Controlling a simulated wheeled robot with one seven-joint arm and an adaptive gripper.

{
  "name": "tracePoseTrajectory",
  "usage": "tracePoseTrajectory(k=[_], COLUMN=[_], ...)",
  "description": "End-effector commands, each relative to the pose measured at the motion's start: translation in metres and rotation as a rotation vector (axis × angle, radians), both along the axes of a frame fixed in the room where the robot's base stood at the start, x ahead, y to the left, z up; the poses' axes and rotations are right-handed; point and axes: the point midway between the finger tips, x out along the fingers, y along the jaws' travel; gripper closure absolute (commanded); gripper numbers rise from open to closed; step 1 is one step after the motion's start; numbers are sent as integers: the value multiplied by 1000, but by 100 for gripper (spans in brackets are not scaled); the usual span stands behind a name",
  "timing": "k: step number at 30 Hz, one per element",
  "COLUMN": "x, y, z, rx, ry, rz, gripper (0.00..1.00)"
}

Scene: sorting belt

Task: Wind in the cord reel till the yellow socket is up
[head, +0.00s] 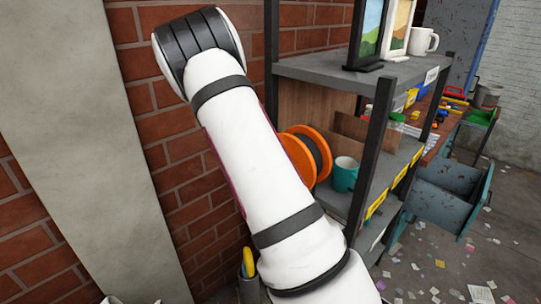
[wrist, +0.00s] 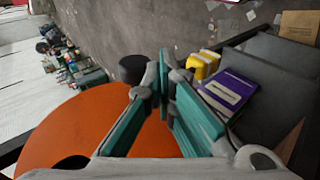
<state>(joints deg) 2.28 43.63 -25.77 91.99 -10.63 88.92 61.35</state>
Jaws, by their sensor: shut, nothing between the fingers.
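The cord reel (head: 300,155) has orange discs and a dark middle. A black round knob (wrist: 132,68) shows at the far edge of that face. My gripper (wrist: 164,82), with teal pads, is shut and empty at the right edge of the orange face, just right of the knob. Whether it touches either I cannot tell. In the head view my arm hides it. I cannot make out the cord or surely identify the yellow socket.
A teal mug (head: 345,173) stands on the shelf (head: 350,78) right of the reel. A yellow object (wrist: 204,65) and a purple box (wrist: 230,93) lie right of my gripper. A yellow item (head: 249,262) shows low by the brick wall. Scraps litter the floor.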

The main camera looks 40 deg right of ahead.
Motion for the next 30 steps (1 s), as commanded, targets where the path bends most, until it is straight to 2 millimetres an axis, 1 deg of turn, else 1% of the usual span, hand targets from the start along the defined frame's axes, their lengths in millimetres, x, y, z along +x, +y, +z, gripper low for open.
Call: tracePoseTrajectory(k=[2,9,15,30], x=[-3,-14,-20,-23], y=[0,0,-1,-1], z=[-4,0,1,2], rx=[-4,-3,-3,-2], ry=[83,76,74,74], rz=[2,0,1,0], gripper=[100,100,100,100])
